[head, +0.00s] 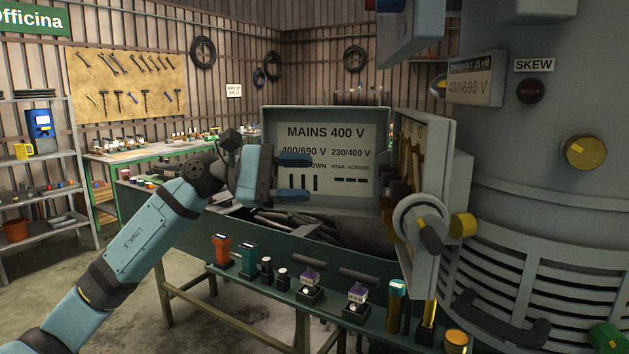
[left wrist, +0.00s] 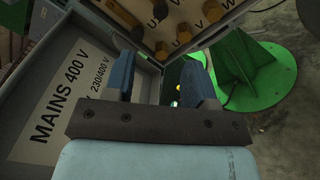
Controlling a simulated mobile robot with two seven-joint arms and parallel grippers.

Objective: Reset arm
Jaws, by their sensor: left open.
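My left arm comes in from the left in the head view. Its gripper (head: 293,176) is in front of the grey lid labelled "MAINS 400 V" (head: 330,131), with its two blue fingers apart and nothing between them. In the left wrist view the open fingers (left wrist: 160,78) point toward the terminal box (left wrist: 202,14), whose brass terminals sit beside the letters U, V and W. The same lid (left wrist: 62,104) shows at the left there. I cannot tell whether the gripper touches the lid. My right gripper does not show in either view.
A dark green bench (head: 190,227) holds several small parts along its front shelf. The large grey machine (head: 540,130) fills the right side, with its open terminal box (head: 421,160) beside the lid.

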